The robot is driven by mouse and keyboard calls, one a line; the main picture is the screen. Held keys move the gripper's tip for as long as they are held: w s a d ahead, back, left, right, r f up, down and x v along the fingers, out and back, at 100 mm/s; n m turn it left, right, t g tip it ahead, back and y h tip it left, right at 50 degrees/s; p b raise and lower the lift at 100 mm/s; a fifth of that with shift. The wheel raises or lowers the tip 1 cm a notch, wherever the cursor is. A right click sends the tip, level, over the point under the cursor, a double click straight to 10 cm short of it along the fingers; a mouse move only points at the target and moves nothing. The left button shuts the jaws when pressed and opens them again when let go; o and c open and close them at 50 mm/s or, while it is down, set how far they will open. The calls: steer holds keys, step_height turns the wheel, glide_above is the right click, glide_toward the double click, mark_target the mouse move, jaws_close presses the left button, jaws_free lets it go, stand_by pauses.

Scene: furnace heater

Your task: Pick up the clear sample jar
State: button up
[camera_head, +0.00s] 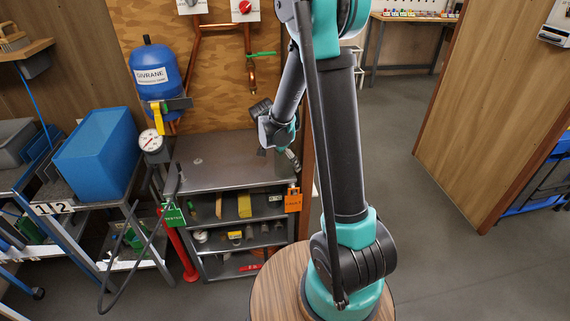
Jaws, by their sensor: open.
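I cannot make out the clear sample jar for certain. A small pale object (197,161) lies on the left part of the grey metal shelf unit's top (225,150); it is too small to tell whether it is the jar. My gripper (291,160) hangs over the right end of that top, tilted down to the right. It is open, with nothing visible between its fingers, and well apart from the pale object. My arm hides part of the area behind it.
The shelf unit's lower shelves hold several small items (244,206). A pressure gauge (150,141) and a blue tank (155,70) with a yellow-handled valve (158,116) stand left. A blue bin (95,150) is farther left. A wooden partition (490,110) stands right; the floor (430,240) before it is clear.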

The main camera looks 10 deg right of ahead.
steer(key=c, duration=1.2)
